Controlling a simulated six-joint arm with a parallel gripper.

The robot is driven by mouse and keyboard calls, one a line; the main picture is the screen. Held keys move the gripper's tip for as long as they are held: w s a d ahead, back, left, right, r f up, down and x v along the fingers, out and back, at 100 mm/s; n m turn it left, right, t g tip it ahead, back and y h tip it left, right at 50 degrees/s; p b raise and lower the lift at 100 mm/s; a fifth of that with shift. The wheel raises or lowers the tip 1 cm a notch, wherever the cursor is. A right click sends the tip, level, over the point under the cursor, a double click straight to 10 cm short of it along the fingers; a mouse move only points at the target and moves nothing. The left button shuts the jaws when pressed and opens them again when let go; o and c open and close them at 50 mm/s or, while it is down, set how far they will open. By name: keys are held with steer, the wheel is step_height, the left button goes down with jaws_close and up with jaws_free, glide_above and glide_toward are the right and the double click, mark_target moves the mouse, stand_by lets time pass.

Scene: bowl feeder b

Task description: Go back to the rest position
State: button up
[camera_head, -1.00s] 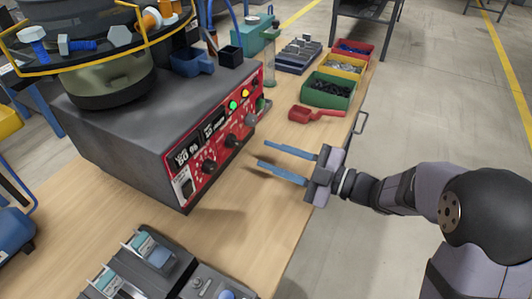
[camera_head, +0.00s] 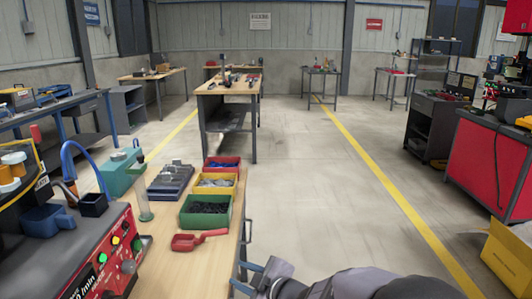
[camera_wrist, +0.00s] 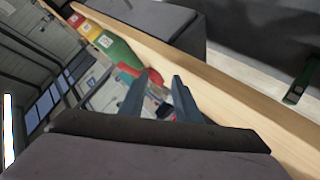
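My gripper (camera_wrist: 160,95) shows in the wrist view with its two blue-grey fingers apart and nothing held between them. In the head view my gripper (camera_head: 250,279) is at the bottom edge, by the right edge of the wooden bench (camera_head: 226,253). It is partly cut off there. The red-fronted feeder control box (camera_head: 112,262) stands to its left. A red scoop (camera_head: 190,242) lies on the bench beyond the gripper.
Green (camera_head: 206,211), yellow (camera_head: 217,183) and red (camera_head: 222,164) bins stand in a row on the bench. A red cabinet (camera_head: 490,165) and a yellow box (camera_head: 510,258) are on the right. The floor (camera_head: 325,190) between is clear.

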steer(key=s+d+f+m+g+h, duration=0.1)
steer(key=s+d+f+m+h, duration=0.35)
steer(key=d, duration=0.45)
steer(key=s+d+f+m+g+h, duration=0.25)
steer(key=d+m+h, duration=0.2)
steer(key=d, duration=0.45)
steer(key=s+d+f+m+g, duration=0.2)
steer(key=s+m+g, duration=0.1)
steer(key=s, duration=0.7)
steer(key=s+d+f+m+g, duration=0.15)
steer(key=s+m+g, duration=0.25)
steer(key=s, duration=0.6)
step_height(320, 180, up, 22)
steer(key=w+p, duration=0.1)
steer(key=p, duration=2.1)
steer(key=shift+a+r+t, duration=0.2)
steer(key=shift+r+t, duration=0.05)
steer(key=shift+t, duration=0.1)
